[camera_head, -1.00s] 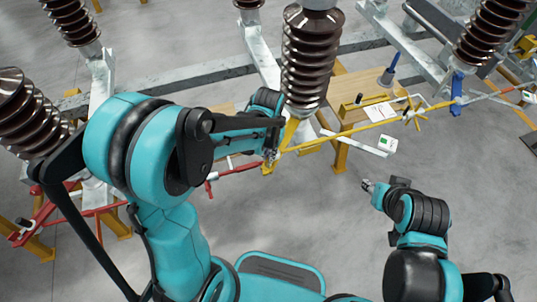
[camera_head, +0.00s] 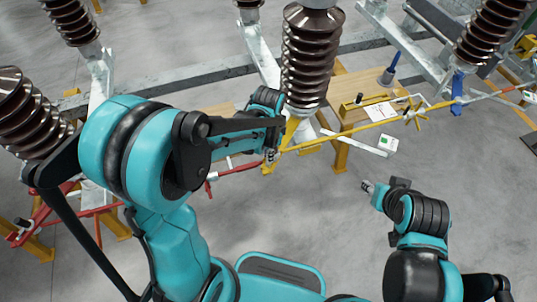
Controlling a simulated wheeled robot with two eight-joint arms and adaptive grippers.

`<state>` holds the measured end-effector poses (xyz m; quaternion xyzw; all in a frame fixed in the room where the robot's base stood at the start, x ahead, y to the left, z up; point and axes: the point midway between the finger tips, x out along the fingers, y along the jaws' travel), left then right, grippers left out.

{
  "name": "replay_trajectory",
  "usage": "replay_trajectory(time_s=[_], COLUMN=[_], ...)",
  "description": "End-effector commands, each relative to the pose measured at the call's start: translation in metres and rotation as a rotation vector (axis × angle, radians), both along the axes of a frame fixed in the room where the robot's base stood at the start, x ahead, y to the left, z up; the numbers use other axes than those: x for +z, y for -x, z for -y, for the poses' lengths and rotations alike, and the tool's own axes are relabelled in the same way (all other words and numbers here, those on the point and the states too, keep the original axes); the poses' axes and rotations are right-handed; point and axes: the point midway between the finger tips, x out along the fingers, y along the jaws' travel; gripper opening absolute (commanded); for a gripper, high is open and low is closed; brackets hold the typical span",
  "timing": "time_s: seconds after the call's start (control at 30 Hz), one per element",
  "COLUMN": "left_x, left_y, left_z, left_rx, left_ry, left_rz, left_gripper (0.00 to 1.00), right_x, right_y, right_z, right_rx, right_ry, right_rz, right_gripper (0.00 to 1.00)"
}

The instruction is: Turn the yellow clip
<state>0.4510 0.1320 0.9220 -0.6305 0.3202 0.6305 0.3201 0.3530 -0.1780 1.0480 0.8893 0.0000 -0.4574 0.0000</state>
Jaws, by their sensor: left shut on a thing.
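The yellow clip (camera_head: 268,168) shows as a small yellow piece at my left gripper (camera_head: 270,156), below the middle brown insulator. A yellow rod runs from there up to the right, and a red rod runs off to the left. My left gripper is shut at the clip; its fingers are small and partly hidden by my arm, so the exact contact is unclear. My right gripper (camera_head: 368,187) is apart from the rods, over the grey floor at right of centre. Its fingers are too small to tell open from shut.
The middle insulator (camera_head: 311,60) stands close above my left gripper. A wooden table (camera_head: 352,88) with papers stands behind the yellow rod (camera_head: 350,127). The red rod (camera_head: 240,168) leads to a red frame at left. Bare floor (camera_head: 310,220) lies between my arms.

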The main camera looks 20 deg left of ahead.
Motion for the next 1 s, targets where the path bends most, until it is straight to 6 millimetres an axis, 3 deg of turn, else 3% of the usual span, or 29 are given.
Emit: replay_trajectory(time_s=[0.6, 1.0], left_x=[-0.0001, 0.0000], left_y=[0.0000, -0.0001], left_z=[-0.0001, -0.0002], left_rx=[-0.566, -0.788], left_ry=[-0.001, -0.001], left_rz=[-0.001, 0.000], left_gripper=[0.00, 0.00], right_x=[-0.0028, -0.0034], right_y=[0.0000, 0.0000], right_z=[0.0000, 0.0000], right_rx=[0.000, 0.000], right_ry=[0.000, 0.000], right_rz=[0.000, 0.000], right_gripper=[0.40, 0.40])
